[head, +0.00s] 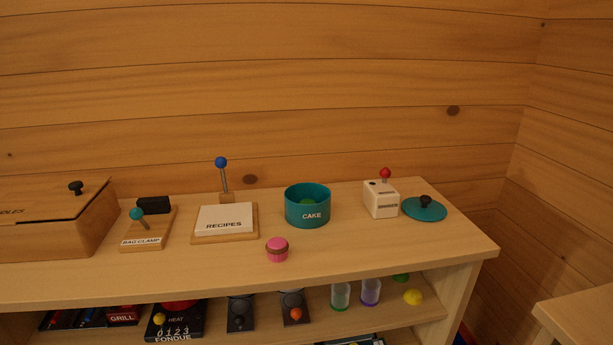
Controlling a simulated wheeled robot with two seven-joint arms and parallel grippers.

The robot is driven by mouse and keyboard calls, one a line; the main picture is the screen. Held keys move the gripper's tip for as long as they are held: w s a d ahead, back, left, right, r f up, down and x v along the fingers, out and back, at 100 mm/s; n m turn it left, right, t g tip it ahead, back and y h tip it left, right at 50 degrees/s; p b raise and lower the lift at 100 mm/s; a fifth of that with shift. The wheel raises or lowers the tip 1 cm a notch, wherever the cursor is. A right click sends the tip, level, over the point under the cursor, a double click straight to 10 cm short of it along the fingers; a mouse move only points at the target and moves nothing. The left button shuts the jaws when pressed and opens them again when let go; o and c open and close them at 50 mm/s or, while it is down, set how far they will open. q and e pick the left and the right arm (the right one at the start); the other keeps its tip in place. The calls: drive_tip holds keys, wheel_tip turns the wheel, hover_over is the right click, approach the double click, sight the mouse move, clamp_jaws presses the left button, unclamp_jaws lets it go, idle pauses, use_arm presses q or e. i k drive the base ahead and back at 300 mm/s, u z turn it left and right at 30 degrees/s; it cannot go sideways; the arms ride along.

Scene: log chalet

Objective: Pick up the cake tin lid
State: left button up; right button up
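The cake tin lid (417,211) is a flat teal disc with a black knob on top. It lies on the right end of the wooden shelf top, near the back edge. The teal cake tin (307,214), marked CAKE, stands open to the left of it, with something green inside. Neither of my grippers shows in the head view.
A white box with a red-knobbed lever (381,198) stands close to the lid's left. A pink cupcake-like item (277,250), a RECIPES stand (225,237), a bag clamp (148,242) and a wooden box (45,235) also occupy the shelf top (400,255). Its front right is clear.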

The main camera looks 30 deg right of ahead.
sight(423, 208)
drive_tip(key=z, duration=1.6)
